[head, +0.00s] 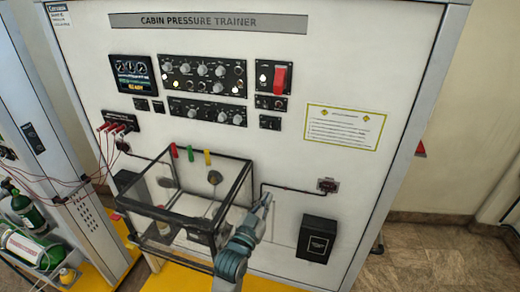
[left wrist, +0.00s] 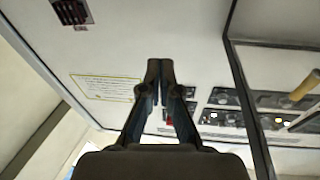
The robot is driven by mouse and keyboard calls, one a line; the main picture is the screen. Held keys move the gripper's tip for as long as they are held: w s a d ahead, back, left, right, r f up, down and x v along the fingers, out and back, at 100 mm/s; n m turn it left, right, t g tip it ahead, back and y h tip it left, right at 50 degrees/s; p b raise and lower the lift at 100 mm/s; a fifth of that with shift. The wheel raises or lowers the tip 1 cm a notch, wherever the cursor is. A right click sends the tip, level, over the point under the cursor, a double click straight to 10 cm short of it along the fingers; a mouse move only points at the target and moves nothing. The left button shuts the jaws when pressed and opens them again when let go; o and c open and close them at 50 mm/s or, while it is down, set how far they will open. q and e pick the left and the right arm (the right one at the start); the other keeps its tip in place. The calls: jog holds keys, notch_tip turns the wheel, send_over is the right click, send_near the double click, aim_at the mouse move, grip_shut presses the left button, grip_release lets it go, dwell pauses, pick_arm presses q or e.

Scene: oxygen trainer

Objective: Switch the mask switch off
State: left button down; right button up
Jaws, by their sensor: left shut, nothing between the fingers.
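The white trainer panel (head: 370,60) carries several dark switch and knob modules. A module with a red guard (head: 280,78) sits right of the large knob panel (head: 203,76). Below it are a small switch module (head: 269,102) and another small module (head: 270,122). Labels are too small to read, so I cannot tell which one is the mask switch. My left gripper (head: 267,200) is shut and empty, in front of the lower panel, below these modules and beside the clear box. In the left wrist view its fingers (left wrist: 160,65) are together, and the panel appears upside down behind them.
A clear box with a dark frame (head: 185,215) juts from the panel left of my left gripper. A dark box (head: 316,239) and a cable socket (head: 327,185) are to the right.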

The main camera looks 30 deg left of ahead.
aim_at(264, 104)
pick_arm(q)
jog(key=s+a+r+n+t+y, duration=0.1)
jog(key=a+r+t+y, duration=0.1)
jog(key=r, duration=0.6)
jog(key=s+a+r+n+t+y, duration=0.1)
jog(key=s+r+t+y, duration=0.1)
jog(key=r, duration=0.7)
jog(key=shift+s+a+n+t, duration=0.2)
jog(key=shift+a+n+t, duration=0.2)
jog(key=shift+t, duration=0.1)
pick_arm(e)
jog(key=shift+d, duration=0.5)
pick_arm(q)
jog(key=shift+w+a+r, duration=0.1)
jog(key=p+x, duration=0.1)
jog(key=x, duration=0.3)
jog(key=f+p+x, duration=0.1)
jog(key=p+x, duration=0.1)
jog(key=x, duration=0.2)
jog(key=w+p+x, duration=0.1)
jog(key=p+x, duration=0.1)
jog(key=x, duration=0.2)
jog(key=shift+f, duration=0.2)
jog(key=shift+w+a+f, duration=0.15)
jog(key=shift+w+f, duration=0.05)
jog(key=shift+w, duration=0.35)
pick_arm(e)
jog(key=r, duration=0.5)
jog(key=shift+a, duration=0.2)
